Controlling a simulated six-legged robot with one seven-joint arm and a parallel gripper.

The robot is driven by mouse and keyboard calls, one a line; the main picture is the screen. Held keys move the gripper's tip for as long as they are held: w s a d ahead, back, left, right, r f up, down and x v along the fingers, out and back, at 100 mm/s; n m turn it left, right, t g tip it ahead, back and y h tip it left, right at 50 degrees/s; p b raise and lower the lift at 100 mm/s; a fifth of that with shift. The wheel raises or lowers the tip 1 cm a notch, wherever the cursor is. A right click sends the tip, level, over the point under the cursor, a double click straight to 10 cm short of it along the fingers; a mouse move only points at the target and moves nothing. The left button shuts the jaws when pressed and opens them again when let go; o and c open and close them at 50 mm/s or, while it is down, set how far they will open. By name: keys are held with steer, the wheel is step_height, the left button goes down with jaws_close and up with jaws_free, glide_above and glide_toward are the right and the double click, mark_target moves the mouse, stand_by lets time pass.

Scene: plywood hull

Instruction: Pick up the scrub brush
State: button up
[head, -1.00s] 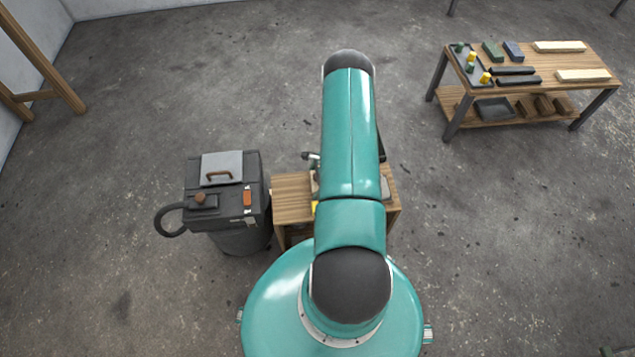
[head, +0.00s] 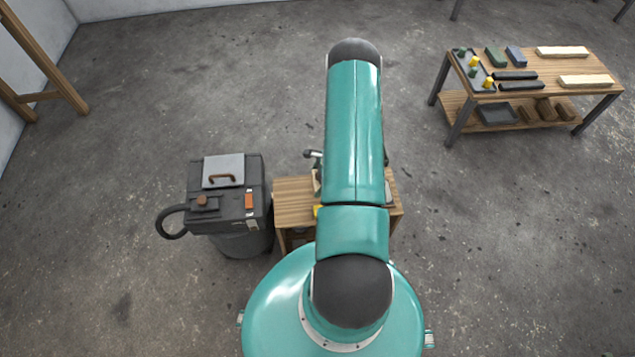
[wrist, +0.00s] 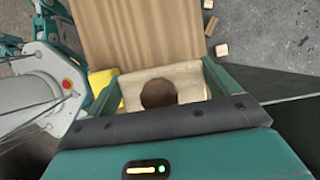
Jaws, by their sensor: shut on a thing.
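The scrub brush appears to be the pale beige block with a round dark brown part in its middle (wrist: 188,82), in the wrist view. My gripper (wrist: 160,73) has one teal finger on each side of it and is shut on it. The dark palm edge covers the near side of the block. Whether it touches the wooden top below cannot be told. In the head view my own arm hides the gripper and the brush.
A small wooden table (head: 293,188) stands under my arm, with a yellow thing (wrist: 100,80) near the left finger. Small pale blocks (wrist: 222,49) lie to the right. A dark vacuum-like machine (head: 225,205) stands left of the table. A workbench (head: 590,66) stands far right. Open floor lies between.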

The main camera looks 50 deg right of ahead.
mark_target(317, 189)
steer(key=s+r, duration=0.1)
steer(key=s+a+r, duration=0.1)
steer(key=r, duration=0.1)
steer(key=s+r, duration=0.1)
steer(key=shift+s+a+r, duration=0.25)
steer(key=s+a+r, duration=0.4)
steer(key=s, duration=0.4)
steer(key=shift+s+a+r, duration=0.2)
steer(key=shift+s+r, duration=0.05)
steer(key=shift+s, duration=0.05)
steer(key=shift+o, duration=0.9)
steer(key=shift+w, duration=0.1)
steer(key=shift+c, duration=0.2)
